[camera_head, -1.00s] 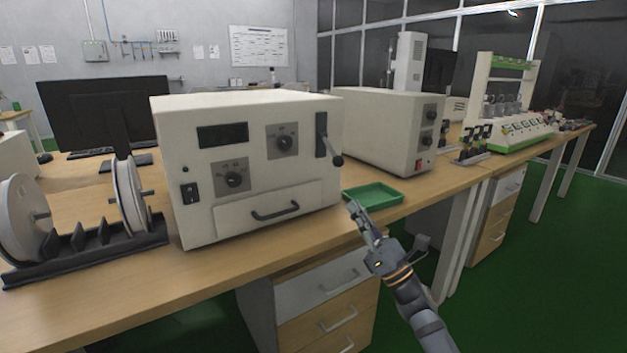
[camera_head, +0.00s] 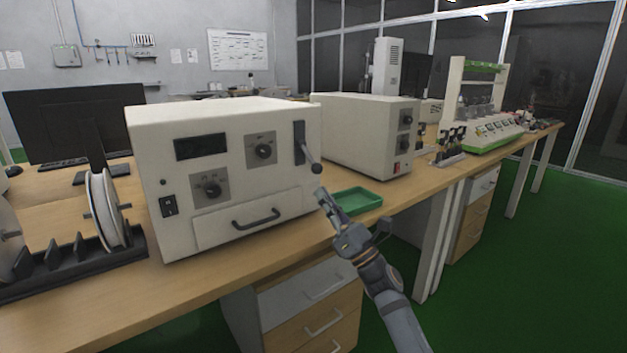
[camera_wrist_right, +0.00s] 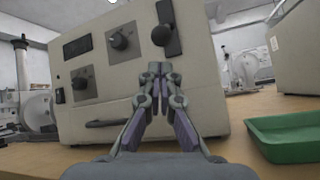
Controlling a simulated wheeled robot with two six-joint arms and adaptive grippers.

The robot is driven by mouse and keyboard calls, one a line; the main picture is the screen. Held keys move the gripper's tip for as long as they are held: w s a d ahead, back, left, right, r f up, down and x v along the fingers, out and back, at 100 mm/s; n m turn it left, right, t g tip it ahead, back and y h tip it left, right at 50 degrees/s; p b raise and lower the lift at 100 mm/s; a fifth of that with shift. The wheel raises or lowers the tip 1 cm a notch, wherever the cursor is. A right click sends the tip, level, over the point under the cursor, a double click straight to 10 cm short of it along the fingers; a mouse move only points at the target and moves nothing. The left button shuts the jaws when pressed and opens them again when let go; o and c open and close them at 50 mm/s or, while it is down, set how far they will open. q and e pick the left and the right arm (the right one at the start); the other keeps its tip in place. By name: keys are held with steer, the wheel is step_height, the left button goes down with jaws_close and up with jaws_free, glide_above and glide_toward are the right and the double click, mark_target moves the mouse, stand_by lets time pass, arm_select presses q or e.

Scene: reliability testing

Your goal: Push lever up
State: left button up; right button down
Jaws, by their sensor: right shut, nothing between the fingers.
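The lever (camera_head: 311,161) is a dark rod with a round knob, on a dark slotted plate at the right side of the white device's front (camera_head: 228,133). Its knob hangs at the lower end and sticks out forward. In the right wrist view the lever knob (camera_wrist_right: 161,36) shows just above my fingertips. My right gripper (camera_head: 321,194) is shut and empty, below the knob and apart from it in the head view. The right wrist view shows the closed fingertips (camera_wrist_right: 154,70) pointing at the device front under the knob. My left gripper is not in view.
A green tray (camera_head: 357,200) lies on the table right of the device, close to my right gripper; it also shows in the right wrist view (camera_wrist_right: 290,137). A second white device (camera_head: 360,135) stands behind it. Spools on a black rack (camera_head: 108,208) stand at left.

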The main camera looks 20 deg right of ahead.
mark_target(310, 158)
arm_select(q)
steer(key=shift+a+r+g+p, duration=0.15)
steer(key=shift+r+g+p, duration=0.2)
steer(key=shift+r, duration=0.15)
arm_select(e)
steer(key=shift+x, duration=2.4)
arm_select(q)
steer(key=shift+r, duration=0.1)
